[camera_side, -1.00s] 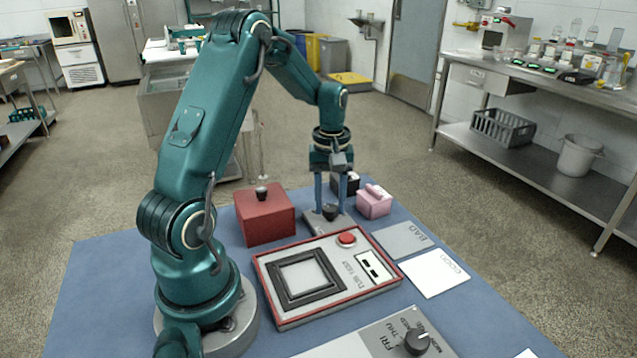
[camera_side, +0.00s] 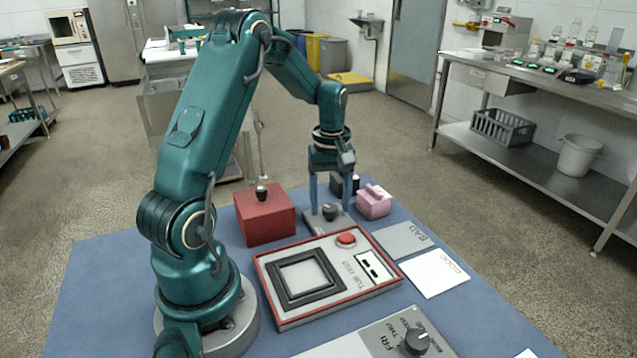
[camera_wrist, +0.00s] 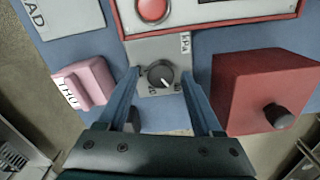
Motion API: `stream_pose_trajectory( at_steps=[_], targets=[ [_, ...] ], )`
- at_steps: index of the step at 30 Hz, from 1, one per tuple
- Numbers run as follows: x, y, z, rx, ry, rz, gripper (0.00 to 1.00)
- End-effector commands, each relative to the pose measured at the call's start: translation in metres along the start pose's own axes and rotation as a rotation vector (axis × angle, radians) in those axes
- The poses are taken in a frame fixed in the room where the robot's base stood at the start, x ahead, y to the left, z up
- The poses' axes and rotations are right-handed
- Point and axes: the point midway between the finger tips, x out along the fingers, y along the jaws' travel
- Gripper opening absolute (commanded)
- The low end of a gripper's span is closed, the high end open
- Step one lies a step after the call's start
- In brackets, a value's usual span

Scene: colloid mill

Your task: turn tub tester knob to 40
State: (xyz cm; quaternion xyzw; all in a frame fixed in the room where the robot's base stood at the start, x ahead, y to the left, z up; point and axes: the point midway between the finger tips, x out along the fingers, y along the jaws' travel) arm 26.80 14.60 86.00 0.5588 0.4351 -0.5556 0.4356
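The tub tester (camera_side: 325,248) is a red-edged grey panel with a black square frame, a red button (camera_side: 346,239) and a small black-and-white readout (camera_side: 371,266). Its dark round knob (camera_side: 330,212) is on a grey plate at its far edge, and shows in the wrist view (camera_wrist: 160,74) with a white pointer mark and a "kPa" label beside it. The dial numbers are too small to read. My gripper (camera_wrist: 160,71) is open, with one blue finger on each side of the knob and a gap to it. In the side view my gripper (camera_side: 331,202) points down over the plate.
A red box with a black knob (camera_side: 265,215) stands left of the plate. A pink lidded box (camera_side: 374,202) and a dark box stand to the right. The BAD mat (camera_side: 399,241) and GOOD mat (camera_side: 433,274) lie bare. Another panel with a knob (camera_side: 417,341) is in front.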

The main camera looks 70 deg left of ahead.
Motion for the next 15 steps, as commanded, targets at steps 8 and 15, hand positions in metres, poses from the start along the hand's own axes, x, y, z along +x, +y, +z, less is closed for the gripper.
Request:
stream_pose_trajectory(
  at_steps=[8,15],
  targets=[
    [0.001,-0.001,0.001,0.002,-0.002,-0.002,0.72],
    [-0.022,0.000,-0.001,0.002,0.003,0.002,0.72]
  ],
)
